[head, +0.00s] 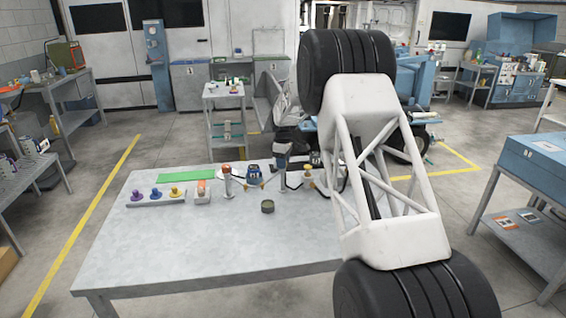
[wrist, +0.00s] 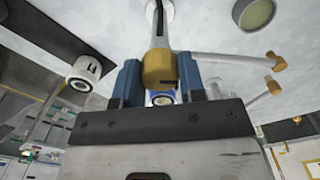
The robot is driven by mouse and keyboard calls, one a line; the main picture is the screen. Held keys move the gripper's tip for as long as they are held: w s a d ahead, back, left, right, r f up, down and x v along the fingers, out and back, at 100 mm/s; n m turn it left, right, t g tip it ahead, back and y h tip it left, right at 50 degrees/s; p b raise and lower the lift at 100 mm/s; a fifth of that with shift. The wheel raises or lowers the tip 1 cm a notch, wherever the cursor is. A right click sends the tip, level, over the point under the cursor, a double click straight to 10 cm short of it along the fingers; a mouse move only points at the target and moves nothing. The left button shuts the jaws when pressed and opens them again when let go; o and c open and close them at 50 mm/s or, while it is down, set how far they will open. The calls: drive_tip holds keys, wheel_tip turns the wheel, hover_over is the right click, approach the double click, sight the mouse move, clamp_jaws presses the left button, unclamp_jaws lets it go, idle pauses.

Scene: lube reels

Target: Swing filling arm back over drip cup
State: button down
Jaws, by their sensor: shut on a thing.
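My gripper (wrist: 160,74) shows in the wrist view with its two blue fingers on either side of a brass end piece (wrist: 158,68), shut on it. The brass piece is on a grey filling arm (wrist: 160,28) that runs up the picture towards a round white base. A small round cup with an olive inside (wrist: 257,13), seemingly the drip cup, is at the upper right, apart from the held end. In the head view the cup (head: 267,207) stands on the table, left of and nearer than a brass piece (head: 308,179). The fingers are hard to make out there.
Two more pipes with brass ends (wrist: 274,58) lie right of my gripper, and a white cylinder (wrist: 84,72) stands left. On the table (head: 200,245) are a green mat (head: 186,176), coloured knobs (head: 155,194) and an orange-topped box (head: 202,192). The table's front is bare.

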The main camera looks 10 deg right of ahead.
drive_tip(key=shift+n, duration=0.8)
drive_tip(key=c, duration=0.7)
unclamp_jaws()
drive_tip(key=shift+r, duration=0.15)
drive_tip(key=shift+r, duration=3.8)
